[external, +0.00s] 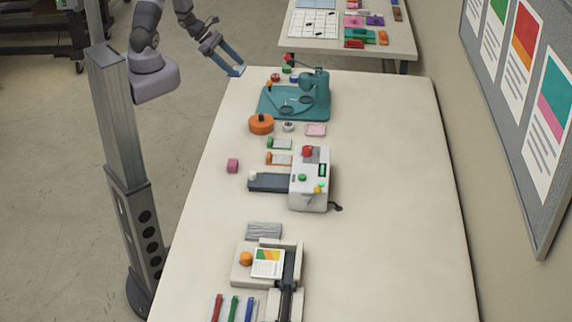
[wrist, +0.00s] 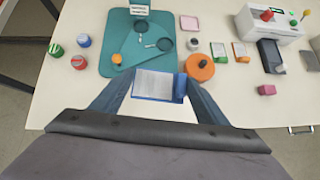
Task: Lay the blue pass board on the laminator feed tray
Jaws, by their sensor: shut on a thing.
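The blue pass board (wrist: 158,84), with a pale grey face and blue edges, is between the fingertips of my gripper (wrist: 156,92) in the wrist view. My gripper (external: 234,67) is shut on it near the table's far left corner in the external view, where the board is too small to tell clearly. The laminator (external: 309,180) is a white machine with a red knob and coloured buttons. Its dark feed tray (external: 268,182) sticks out to the left, apart from my gripper; the tray also shows at the right of the wrist view (wrist: 270,56).
A teal press (external: 318,95) on a teal base and an orange round piece (external: 261,124) stand between my gripper and the laminator. Green (external: 280,143) and orange (external: 279,158) boards lie beside the tray. A pink block (external: 232,165) sits left of it. The table's right side is clear.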

